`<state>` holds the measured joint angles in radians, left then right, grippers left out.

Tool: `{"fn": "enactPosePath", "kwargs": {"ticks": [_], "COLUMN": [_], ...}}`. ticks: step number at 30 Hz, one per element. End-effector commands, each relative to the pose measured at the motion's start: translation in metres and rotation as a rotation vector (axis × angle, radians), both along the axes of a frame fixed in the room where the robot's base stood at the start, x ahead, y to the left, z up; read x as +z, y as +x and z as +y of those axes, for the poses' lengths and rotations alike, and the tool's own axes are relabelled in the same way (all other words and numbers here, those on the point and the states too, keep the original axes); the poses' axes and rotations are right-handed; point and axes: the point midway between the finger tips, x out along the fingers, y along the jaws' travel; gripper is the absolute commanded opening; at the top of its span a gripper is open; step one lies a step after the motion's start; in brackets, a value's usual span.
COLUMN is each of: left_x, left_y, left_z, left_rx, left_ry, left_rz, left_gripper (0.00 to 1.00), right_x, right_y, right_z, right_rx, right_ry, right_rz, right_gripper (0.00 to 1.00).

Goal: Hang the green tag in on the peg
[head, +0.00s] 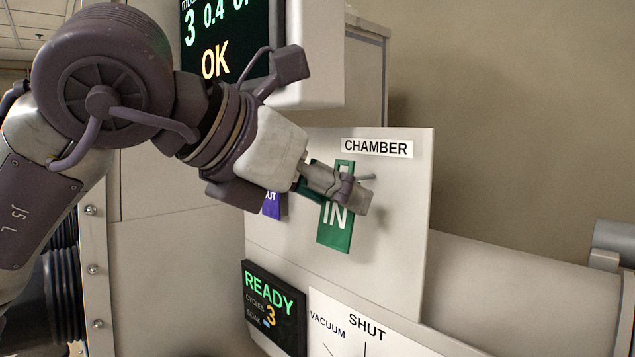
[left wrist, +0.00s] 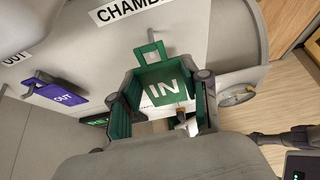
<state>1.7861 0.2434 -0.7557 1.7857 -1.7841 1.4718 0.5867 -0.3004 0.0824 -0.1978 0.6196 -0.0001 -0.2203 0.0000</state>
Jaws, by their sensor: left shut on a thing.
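The green tag (head: 335,226), marked IN, is upright in front of the white CHAMBER board. My left gripper (head: 350,193) is shut on it. In the left wrist view the tag (left wrist: 165,85) lies between the fingers (left wrist: 157,88), with its slotted top end pointing to the board. A thin grey peg (head: 366,177) sticks out below the CHAMBER label. In the left wrist view the peg (left wrist: 151,35) is close to the slotted end. I cannot tell whether it passes through the slot.
A purple OUT tag (left wrist: 58,94) hangs to the left on the same board (head: 405,215); the arm partly hides it in the head view. A READY display (head: 273,305) and a SHUT/VACUUM dial panel (head: 352,330) are below. An OK screen (head: 220,45) is above.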

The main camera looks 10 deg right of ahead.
Motion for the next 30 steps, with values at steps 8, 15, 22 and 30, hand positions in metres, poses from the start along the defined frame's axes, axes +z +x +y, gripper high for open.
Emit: {"fn": "enactPosePath", "kwargs": {"ticks": [8, 15, 22, 30], "left_x": [0.001, -0.009, -0.011, -0.011], "left_y": [0.01, 0.015, 0.016, 0.016], "left_z": [-0.014, -0.023, -0.024, -0.024], "left_rx": [0.002, 0.001, 0.0, 0.0], "left_ry": [-0.002, -0.002, 0.0, 0.001], "left_rz": [0.001, -0.001, -0.002, -0.001], "left_gripper": [0.14, 0.09, 0.09, 0.09], "right_x": [0.011, 0.0, -0.005, -0.005], "right_y": [0.0, 0.0, 0.0, 0.0], "right_z": [0.001, 0.006, 0.006, 0.003], "right_rx": [0.001, 0.002, 0.003, 0.002], "right_ry": [0.001, 0.007, 0.007, 0.004], "right_rz": [0.0, 0.001, 0.0, -0.001], "right_gripper": [0.46, 0.46, 0.46, 0.46]}}
